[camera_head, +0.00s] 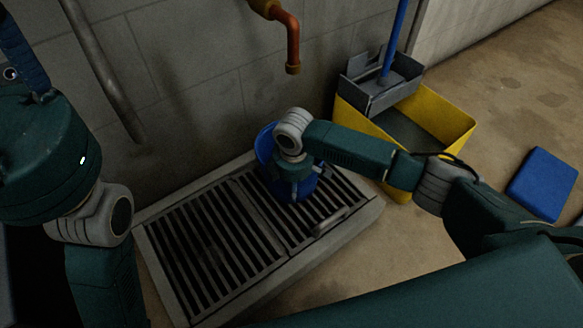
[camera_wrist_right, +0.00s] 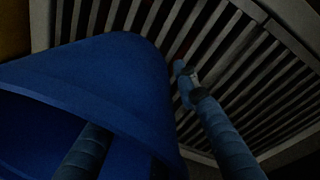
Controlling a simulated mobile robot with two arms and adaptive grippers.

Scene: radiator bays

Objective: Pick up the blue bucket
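The blue bucket (camera_head: 264,147) stands on the slatted floor grate (camera_head: 150,244) below the copper spout, largely hidden behind my right wrist and gripper in the head view. My right gripper (camera_head: 295,187) points down at it. In the right wrist view the bucket (camera_wrist_right: 115,75) fills the left side. One finger shows within the bucket's opening and the other outside its wall, over the slats. The fingers are apart with the wall between them, and a gap shows by the outer finger.
A copper pipe (camera_head: 292,45) hangs from the wall above the grate. A yellow mop bucket (camera_head: 449,125) with a grey wringer (camera_head: 372,98) and blue handle (camera_head: 396,38) stands right of the grate. A blue flat object (camera_head: 541,184) lies on the floor at right. The grate's left part is clear.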

